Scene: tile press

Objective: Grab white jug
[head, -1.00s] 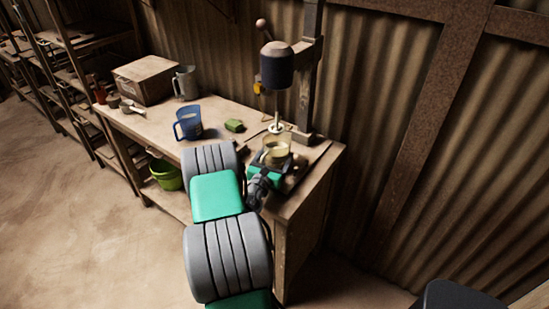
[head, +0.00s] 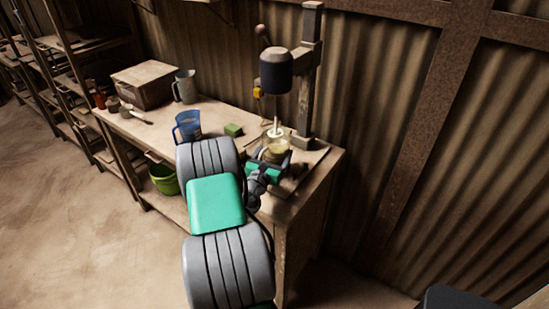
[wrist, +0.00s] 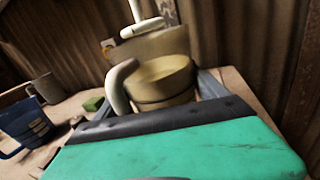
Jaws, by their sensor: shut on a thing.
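The white jug looks cream or yellowish in this light. In the head view the jug (head: 273,151) stands upright under the press on the workbench. In the wrist view the jug (wrist: 165,82) is in the middle, open at the top, with its pale curved handle on the left. My gripper (head: 270,165) is shut on the jug, low on its body. In the wrist view a grey finger (wrist: 211,86) shows along the right side of the jug; the jug's base is hidden behind my gripper's green body.
The press (head: 276,72) stands over the jug, its pale shaft coming down close to the jug's mouth. A blue jug (head: 187,126), a green sponge (head: 233,130), a grey jug (head: 185,87) and a box (head: 145,84) are on the bench (head: 314,167). A green bucket (head: 163,180) sits below.

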